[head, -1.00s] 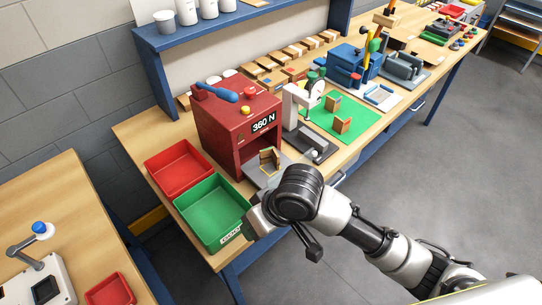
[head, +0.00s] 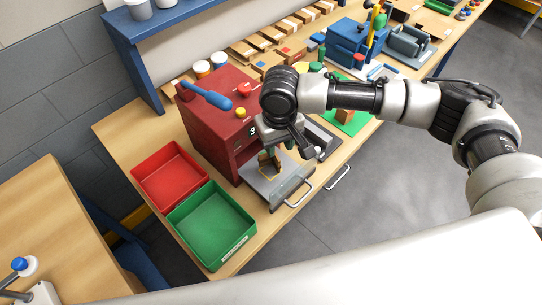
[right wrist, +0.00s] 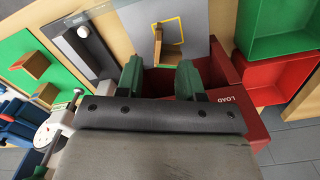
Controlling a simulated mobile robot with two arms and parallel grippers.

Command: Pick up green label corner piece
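A wooden corner piece (head: 266,166) stands on the grey plate (head: 290,186) in front of the red press. In the right wrist view the corner piece (right wrist: 168,50) sits at a yellow square outline, just beyond my fingertips. More wooden corner pieces (right wrist: 31,63) stand on the green mat (right wrist: 15,45). My left gripper is not in view.
The red press (head: 215,115) stands directly behind the plate, marked LOAD in the wrist view. A red bin (head: 145,168) and a green bin (head: 176,212) are to its left. A grey-and-white device (right wrist: 83,45) stands beside the plate. Drawer handles stick out at the bench front.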

